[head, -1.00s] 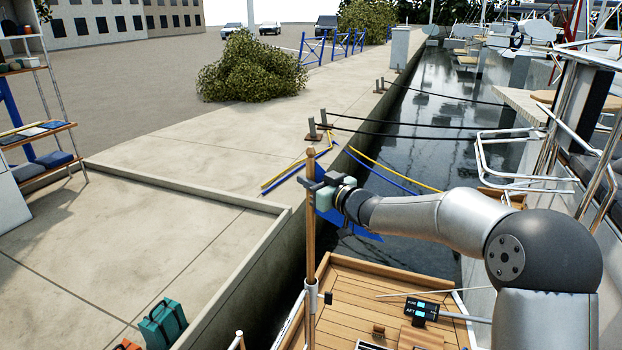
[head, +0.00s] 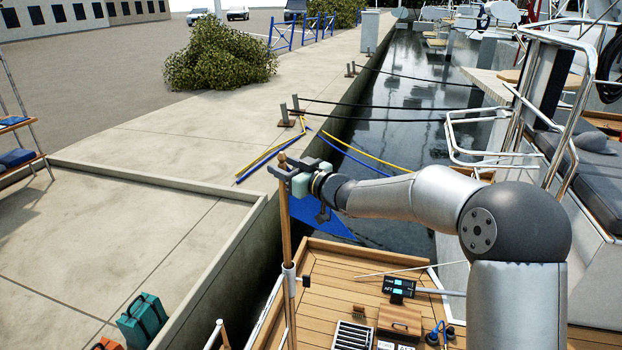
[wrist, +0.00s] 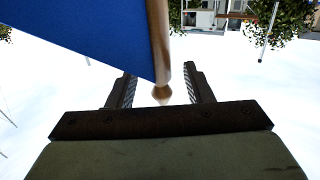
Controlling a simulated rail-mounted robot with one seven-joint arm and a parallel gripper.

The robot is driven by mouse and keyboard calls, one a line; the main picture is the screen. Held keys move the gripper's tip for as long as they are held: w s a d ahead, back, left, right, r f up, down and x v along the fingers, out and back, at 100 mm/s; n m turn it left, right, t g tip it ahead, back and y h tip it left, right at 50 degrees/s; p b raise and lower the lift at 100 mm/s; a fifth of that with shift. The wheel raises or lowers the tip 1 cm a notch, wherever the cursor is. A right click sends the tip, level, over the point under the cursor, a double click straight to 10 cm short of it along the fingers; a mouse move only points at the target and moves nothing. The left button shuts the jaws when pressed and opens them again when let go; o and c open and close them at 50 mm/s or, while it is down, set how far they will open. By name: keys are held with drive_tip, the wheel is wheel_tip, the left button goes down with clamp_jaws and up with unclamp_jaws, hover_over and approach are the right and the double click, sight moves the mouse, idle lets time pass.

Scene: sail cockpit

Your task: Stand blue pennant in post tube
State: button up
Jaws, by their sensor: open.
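The blue pennant (head: 335,222) hangs from a wooden staff (head: 285,215) that stands upright at the boat's edge. The staff meets a white tube (head: 289,275), and wood shows below it too; how deep the staff sits cannot be told. My gripper (head: 283,171) is open near the staff's top, with the cloth partly behind my arm. In the wrist view, the rounded staff tip (wrist: 162,94) lies between my spread fingers (wrist: 161,88), with space on both sides. The blue cloth (wrist: 90,35) fills the upper left there.
The wooden deck (head: 330,262) holds a small display (head: 398,287), a slatted grille (head: 352,336) and a wooden box (head: 399,321). Dark mooring lines (head: 380,112) cross the water to the quay. A teal bag (head: 145,320) stands at lower left. Rails (head: 480,140) are at right.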

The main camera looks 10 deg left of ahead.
drive_tip(key=b+v, duration=0.2)
drive_tip(key=v, duration=1.4)
drive_tip(key=shift+d, duration=0.15)
